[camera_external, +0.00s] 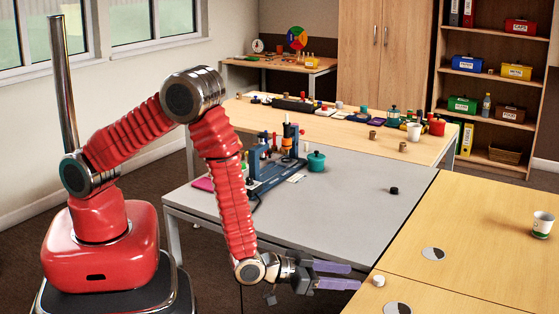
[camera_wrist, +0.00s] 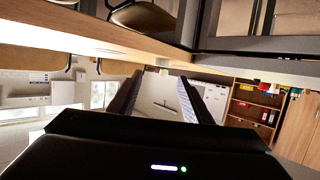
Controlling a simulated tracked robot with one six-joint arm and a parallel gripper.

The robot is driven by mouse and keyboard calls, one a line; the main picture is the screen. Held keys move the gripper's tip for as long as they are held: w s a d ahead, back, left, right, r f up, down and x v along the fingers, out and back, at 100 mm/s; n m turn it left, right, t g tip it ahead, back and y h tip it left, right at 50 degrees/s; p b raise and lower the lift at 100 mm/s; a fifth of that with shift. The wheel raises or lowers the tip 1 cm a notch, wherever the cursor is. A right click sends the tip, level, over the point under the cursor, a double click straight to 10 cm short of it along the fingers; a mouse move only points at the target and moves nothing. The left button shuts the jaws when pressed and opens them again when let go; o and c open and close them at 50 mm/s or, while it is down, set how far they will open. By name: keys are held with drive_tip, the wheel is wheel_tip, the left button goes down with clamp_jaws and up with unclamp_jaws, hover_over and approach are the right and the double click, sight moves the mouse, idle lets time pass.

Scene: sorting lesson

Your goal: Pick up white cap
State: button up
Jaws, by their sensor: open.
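The white cap (camera_external: 378,281) is a small, pale, round piece on the wooden table near its left edge. My gripper (camera_external: 353,276) is low beside that edge, with its purple fingers pointing right toward the cap. The jaws are open and empty, and the cap appears just beyond the fingertips. The wrist view looks upside down. There, a small whitish piece, likely the white cap (camera_wrist: 163,62), shows at the table edge, ahead of the gap in my gripper (camera_wrist: 160,78).
A grey table (camera_external: 365,200) carries a dark cap (camera_external: 394,190), a teal pot (camera_external: 316,161) and a blue rack (camera_external: 270,175). Most of the wooden table is clear.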

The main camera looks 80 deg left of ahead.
sight(377, 279)
drive_tip(key=shift+x, duration=1.35)
drive_tip(key=shift+x, duration=2.65)
drive_tip(key=shift+a, duration=0.15)
clamp_jaws()
